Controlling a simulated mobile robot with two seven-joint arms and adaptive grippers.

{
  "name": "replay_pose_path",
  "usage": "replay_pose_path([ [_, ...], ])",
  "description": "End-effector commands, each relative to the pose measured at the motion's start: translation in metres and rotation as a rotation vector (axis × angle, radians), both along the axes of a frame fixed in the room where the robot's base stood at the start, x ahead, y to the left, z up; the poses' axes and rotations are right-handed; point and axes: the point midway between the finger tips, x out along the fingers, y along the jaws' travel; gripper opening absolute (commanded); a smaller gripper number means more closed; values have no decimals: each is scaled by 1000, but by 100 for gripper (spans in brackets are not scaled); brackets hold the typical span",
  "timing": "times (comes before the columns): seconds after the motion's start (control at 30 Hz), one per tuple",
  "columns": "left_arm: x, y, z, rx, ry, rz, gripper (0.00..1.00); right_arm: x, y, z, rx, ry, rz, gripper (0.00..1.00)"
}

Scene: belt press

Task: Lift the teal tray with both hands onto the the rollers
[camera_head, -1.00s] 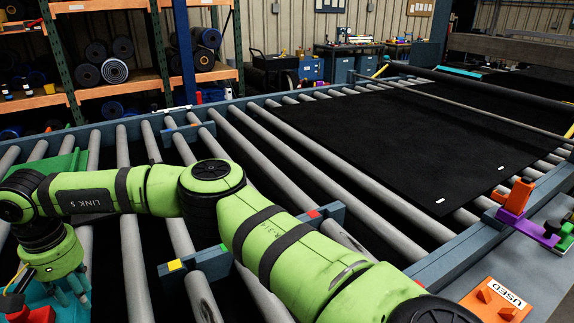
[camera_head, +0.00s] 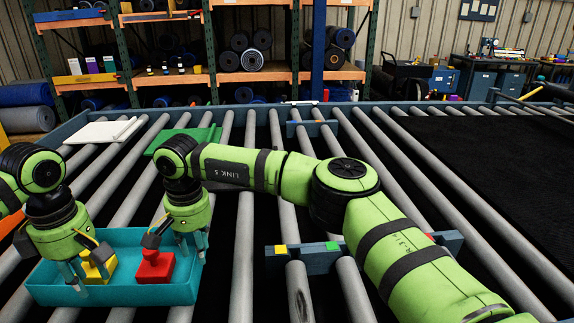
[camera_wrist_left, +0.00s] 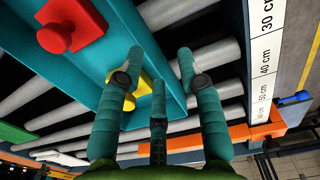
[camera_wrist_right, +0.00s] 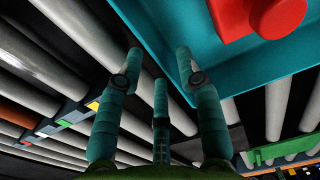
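The teal tray (camera_head: 120,292) is at the left of the head view, at the rollers; whether it rests on them is unclear. It holds a yellow block (camera_head: 98,266) and a red block (camera_head: 155,265). My left gripper (camera_head: 78,282) is at the tray's left part by the yellow block. My right gripper (camera_head: 192,245) is at its right end by the red block. In the left wrist view (camera_wrist_left: 158,75) and the right wrist view (camera_wrist_right: 158,78), the fingers are spread over a tray wall (camera_wrist_left: 160,65) (camera_wrist_right: 150,45). Neither view shows a clear grip; fingertip contact is hidden.
The grey rollers (camera_head: 243,250) run away from me. A green plate (camera_head: 185,138) and a white plate (camera_head: 103,131) lie behind the tray. A black sheet (camera_head: 485,165) covers rollers at the right. Blue-grey brackets (camera_head: 310,257) stand among the rollers. A ruler strip (camera_wrist_left: 264,55) edges the frame.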

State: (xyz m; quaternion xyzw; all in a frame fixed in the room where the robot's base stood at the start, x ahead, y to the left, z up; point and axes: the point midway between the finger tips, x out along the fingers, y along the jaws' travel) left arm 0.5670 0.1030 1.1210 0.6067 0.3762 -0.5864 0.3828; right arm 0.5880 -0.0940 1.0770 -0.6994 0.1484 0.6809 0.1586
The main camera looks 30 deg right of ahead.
Motion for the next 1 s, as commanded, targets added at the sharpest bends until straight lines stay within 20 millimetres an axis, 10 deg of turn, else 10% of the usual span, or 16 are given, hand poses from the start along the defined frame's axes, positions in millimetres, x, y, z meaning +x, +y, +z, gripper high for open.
replay_pose_path([
  [1.0,-17,7,21,0,0,0,37,0,0,9,0,0,0,36],
])
